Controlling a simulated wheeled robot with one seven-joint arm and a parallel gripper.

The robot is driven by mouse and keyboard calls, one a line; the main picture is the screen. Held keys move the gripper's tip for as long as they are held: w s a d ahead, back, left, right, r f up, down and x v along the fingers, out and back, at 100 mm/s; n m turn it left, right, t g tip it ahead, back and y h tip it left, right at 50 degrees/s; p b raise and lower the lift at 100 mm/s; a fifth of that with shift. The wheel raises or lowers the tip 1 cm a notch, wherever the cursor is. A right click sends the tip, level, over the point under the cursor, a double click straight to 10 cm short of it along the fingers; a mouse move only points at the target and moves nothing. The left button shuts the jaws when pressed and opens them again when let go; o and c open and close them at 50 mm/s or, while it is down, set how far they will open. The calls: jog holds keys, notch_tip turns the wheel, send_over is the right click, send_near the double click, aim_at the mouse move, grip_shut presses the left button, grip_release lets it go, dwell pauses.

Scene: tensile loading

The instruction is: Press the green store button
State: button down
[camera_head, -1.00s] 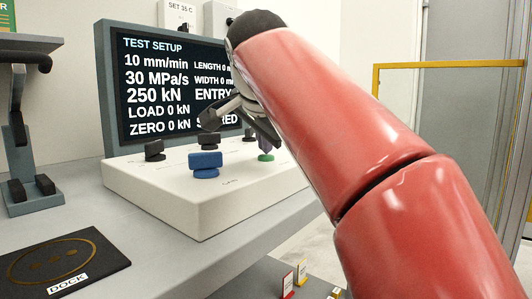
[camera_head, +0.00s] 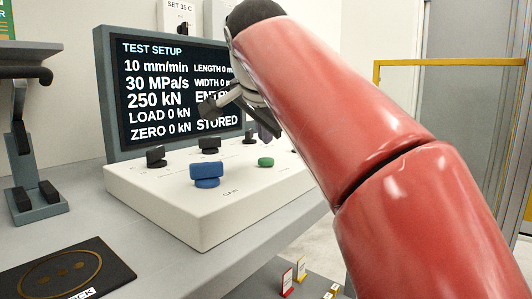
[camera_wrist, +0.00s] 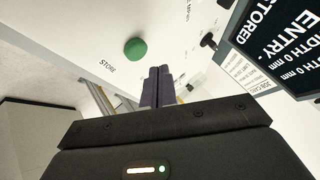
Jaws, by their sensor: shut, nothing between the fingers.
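The green store button (camera_head: 265,162) sits on the white control panel (camera_head: 200,215), to the right of the blue knob. In the wrist view the round green button (camera_wrist: 135,49) is beside the printed word STORE, beyond and left of my fingertips. My gripper (camera_wrist: 159,72) is shut and empty, its two dark fingers together. In the head view my gripper (camera_head: 268,134) shows partly behind my red arm, just above the green button and apart from it. The screen (camera_head: 180,85) reads ZERO 0 kN and STORED.
A blue knob (camera_head: 207,176) and black knobs (camera_head: 206,144) stand on the panel. A black dock pad (camera_head: 60,275) lies on the grey bench at the lower left. A yellow frame (camera_head: 450,63) stands at the right.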

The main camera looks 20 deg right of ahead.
aim_at(265, 161)
jog(key=shift+r+p, duration=1.55)
jog(key=shift+r, duration=0.4)
jog(key=shift+f, duration=0.1)
